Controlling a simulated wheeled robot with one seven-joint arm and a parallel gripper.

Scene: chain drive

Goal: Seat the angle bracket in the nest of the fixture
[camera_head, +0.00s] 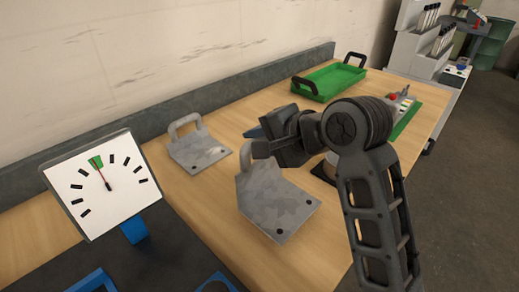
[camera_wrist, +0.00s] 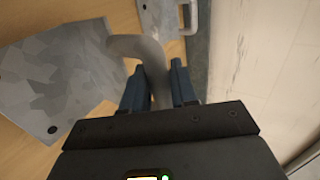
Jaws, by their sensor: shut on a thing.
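A grey mottled metal angle bracket (camera_head: 275,203), a flat plate with small holes and an upright part at its far left edge, is at the middle of the wooden bench. My gripper (camera_head: 258,149) is at the top of that upright part. In the wrist view my gripper (camera_wrist: 157,88) has its two blue-grey fingers on both sides of the bracket's upright part, with the plate (camera_wrist: 50,80) reaching out to the left. I cannot tell whether the plate touches the bench. The nest of the fixture cannot be made out; blue parts (camera_head: 95,282) on a dark surface are cut off below.
A second grey plate with a looped handle (camera_head: 198,148) lies behind, to the left. A white dial (camera_head: 103,185) with a red needle stands at the left. A green tray (camera_head: 328,82) with black handles is at the back. Bare bench (camera_head: 190,195) lies between dial and bracket.

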